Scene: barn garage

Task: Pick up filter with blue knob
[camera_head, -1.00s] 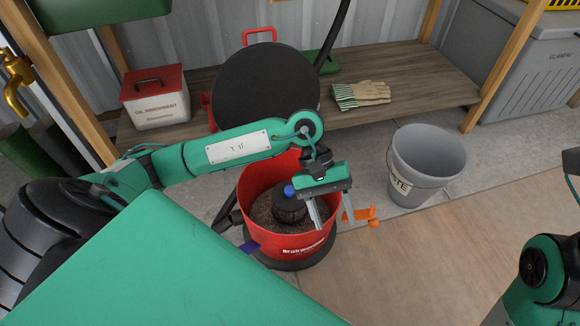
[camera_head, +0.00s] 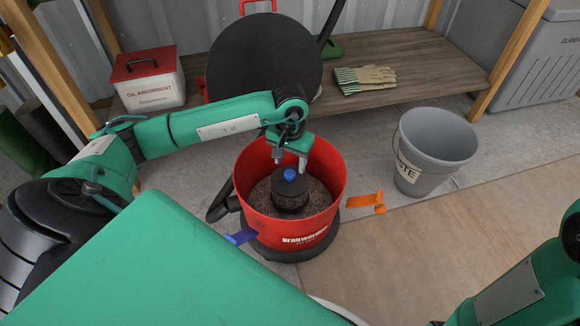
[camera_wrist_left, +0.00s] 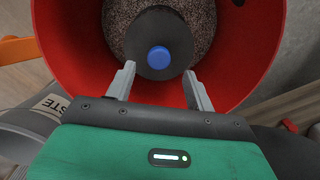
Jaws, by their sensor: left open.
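The filter (camera_head: 291,195) is a dark round cylinder with a blue knob (camera_head: 290,175) on top. It stands upright on brown debris inside a red vacuum drum (camera_head: 300,226). My left gripper (camera_head: 289,160) is open over the drum, just behind and above the filter, pointing down. In the left wrist view the open fingers (camera_wrist_left: 157,88) stand apart, with the filter (camera_wrist_left: 160,22) and its blue knob (camera_wrist_left: 158,57) lying beyond and roughly centred between them. Nothing is between the fingers. My right gripper is out of frame; only part of that arm shows at right.
A grey waste bucket (camera_head: 432,150) stands right of the drum. Behind, a wooden shelf (camera_head: 425,70) holds the black round lid (camera_head: 262,62), gloves (camera_head: 365,79) and an oil absorbent box (camera_head: 148,78).

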